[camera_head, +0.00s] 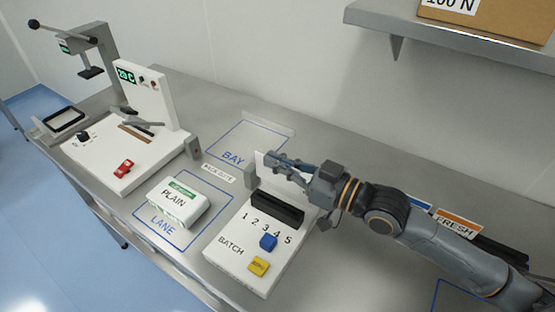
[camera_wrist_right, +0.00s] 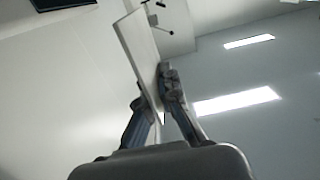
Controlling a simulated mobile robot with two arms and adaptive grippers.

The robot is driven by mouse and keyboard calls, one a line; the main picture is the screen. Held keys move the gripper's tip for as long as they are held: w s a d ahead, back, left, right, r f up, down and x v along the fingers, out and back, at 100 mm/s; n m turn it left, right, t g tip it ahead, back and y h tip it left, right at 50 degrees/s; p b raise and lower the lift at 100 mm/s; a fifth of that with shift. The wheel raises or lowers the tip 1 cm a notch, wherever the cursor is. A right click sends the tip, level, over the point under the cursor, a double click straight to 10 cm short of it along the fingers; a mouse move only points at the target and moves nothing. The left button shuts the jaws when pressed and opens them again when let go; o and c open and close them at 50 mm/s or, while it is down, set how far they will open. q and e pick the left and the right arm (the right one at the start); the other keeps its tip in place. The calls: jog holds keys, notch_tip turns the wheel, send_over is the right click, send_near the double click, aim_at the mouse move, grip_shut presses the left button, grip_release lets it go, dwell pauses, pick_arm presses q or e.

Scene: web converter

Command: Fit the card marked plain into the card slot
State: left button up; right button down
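My right gripper (camera_head: 287,163) is shut on a thin white card (camera_head: 266,172), held just above and behind the batch unit. In the right wrist view the card (camera_wrist_right: 141,52) stands tilted between the two fingers (camera_wrist_right: 155,105); no marking shows on its visible face. Below it, the white batch unit (camera_head: 238,270) has a long dark slot (camera_head: 277,208). The card looks above or behind this slot; I cannot tell whether they touch. A white block labelled PLAIN (camera_head: 174,204) sits in the LANE outline. My left gripper is not in view.
An orange FRESH card (camera_head: 459,224) lies at the right, partly behind my right arm. A white machine (camera_head: 150,105) with a red switch (camera_head: 124,167) stands at the left. The BAY outline (camera_head: 246,142) is empty. A shelf (camera_head: 450,35) with a box overhangs at the upper right.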

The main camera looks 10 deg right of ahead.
aim_at(278, 181)
jog(key=shift+f+b, duration=0.55)
jog(key=shift+f, duration=0.4)
notch_tip(278, 181, down, 3)
jog(key=shift+f+b, duration=0.2)
jog(key=shift+b, duration=1.05)
jog(key=shift+f, duration=0.1)
jog(key=shift+p, duration=0.55)
jog(key=shift+f+b, duration=1.85)
jog(key=shift+f, duration=0.65)
jog(key=c, duration=2)
grip_release()
jog(key=o, duration=0.6)
jog(key=shift+c, duration=0.2)
